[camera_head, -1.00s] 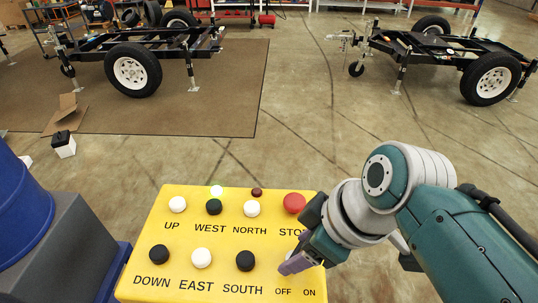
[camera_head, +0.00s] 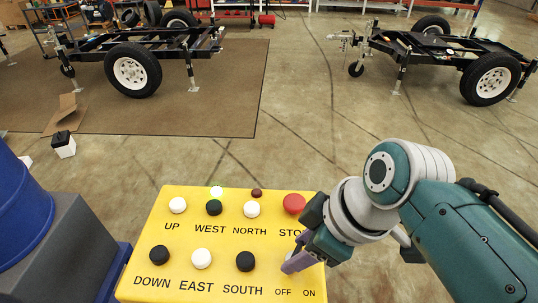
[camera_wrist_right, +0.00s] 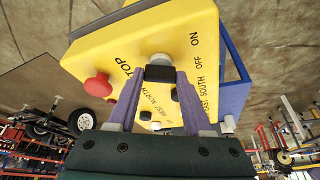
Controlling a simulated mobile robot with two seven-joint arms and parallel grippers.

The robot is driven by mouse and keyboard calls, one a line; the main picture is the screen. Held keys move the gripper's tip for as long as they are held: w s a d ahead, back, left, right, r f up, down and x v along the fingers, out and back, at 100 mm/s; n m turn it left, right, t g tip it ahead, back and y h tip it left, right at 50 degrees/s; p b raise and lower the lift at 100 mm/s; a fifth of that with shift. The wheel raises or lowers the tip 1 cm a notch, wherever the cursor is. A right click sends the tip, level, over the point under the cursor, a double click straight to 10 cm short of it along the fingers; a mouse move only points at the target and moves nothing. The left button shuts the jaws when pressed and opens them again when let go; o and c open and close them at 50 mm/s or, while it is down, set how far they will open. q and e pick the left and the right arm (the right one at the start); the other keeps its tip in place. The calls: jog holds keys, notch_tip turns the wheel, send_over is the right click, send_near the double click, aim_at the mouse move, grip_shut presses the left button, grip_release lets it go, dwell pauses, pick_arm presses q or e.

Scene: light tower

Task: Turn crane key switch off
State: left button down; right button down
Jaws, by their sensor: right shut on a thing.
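The yellow crane control box (camera_head: 215,275) stands at the bottom of the head view. My right gripper (camera_head: 293,262) reaches in from the right over its front right corner, above the OFF and ON labels. In the right wrist view, the purple fingers of this gripper (camera_wrist_right: 159,82) are on either side of the black key (camera_wrist_right: 160,73), shut on it. A pale grey round base shows behind the key, against the yellow panel. In the head view the key is mostly hidden by the fingers. My left gripper is out of view.
The red STOP button (camera_head: 294,203) sits close behind the right gripper. Several black and white push buttons cover the panel to the left. A blue barrel (camera_head: 22,215) stands at the left. Trailer frames (camera_head: 440,50) are far back; the floor between is mostly clear.

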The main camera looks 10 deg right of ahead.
jog(key=shift+d+n+g, duration=0.15)
jog(key=shift+n+g, duration=0.15)
jog(key=shift+n, duration=0.9)
jog(key=n, duration=0.1)
jog(key=n+g+b, duration=0.1)
jog(key=shift+w+f+n+y, duration=0.1)
jog(key=shift+w+n+y, duration=0.1)
jog(key=shift+n+y, duration=0.15)
jog(key=n+g+b, duration=0.1)
jog(key=n+b, duration=0.1)
jog(key=n, duration=0.2)
jog(key=shift+g, duration=0.3)
jog(key=shift+w+n+g+b, duration=0.1)
jog(key=shift+n+g+b, duration=0.2)
jog(key=shift+n+b, duration=0.65)
jog(key=shift+c, duration=1.6)
grip_release()
